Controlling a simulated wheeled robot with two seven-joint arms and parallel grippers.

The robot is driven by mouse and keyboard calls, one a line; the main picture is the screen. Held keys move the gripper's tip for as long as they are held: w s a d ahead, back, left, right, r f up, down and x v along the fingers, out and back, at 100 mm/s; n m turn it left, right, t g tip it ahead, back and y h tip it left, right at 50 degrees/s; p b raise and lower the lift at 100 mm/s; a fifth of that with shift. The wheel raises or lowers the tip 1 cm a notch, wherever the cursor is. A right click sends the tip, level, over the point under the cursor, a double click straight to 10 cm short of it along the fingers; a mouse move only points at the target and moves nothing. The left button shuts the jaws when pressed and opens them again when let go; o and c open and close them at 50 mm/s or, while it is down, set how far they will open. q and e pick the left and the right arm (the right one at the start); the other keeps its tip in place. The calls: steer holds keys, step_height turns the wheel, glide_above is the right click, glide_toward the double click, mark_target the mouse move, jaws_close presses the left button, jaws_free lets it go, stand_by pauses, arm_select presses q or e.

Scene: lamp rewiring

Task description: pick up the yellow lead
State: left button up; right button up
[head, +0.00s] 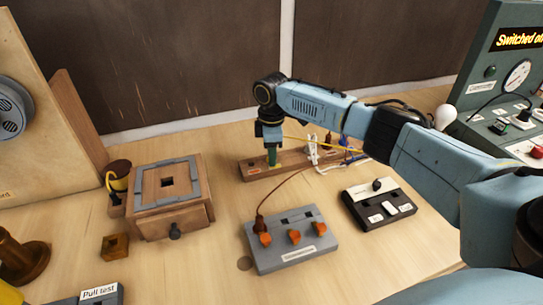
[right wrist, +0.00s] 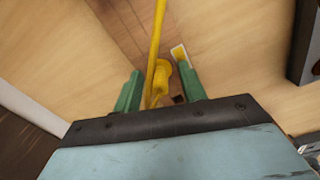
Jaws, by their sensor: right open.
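My right gripper (head: 271,158) points down over the left part of a long wooden strip (head: 250,175). Its green fingers are open. In the right wrist view the yellow lead (right wrist: 158,38) runs up the picture, and its thicker yellow end (right wrist: 162,75) lies between the two fingers of my right gripper (right wrist: 161,85), with space showing on both sides. In the head view the yellow lead (head: 312,143) runs right from the gripper, and its end there is hidden by the fingers. My left gripper is not in view.
A grey box with orange terminals (head: 290,240) stands in front, with a brown lead (head: 278,190) rising from it. A black switch box (head: 378,207) is to its right. A wooden box (head: 168,200) stands left. White and blue wires lie near the strip's right end.

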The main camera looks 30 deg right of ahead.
steer(key=shift+c, duration=0.4)
jaws_close()
steer(key=shift+r, duration=0.15)
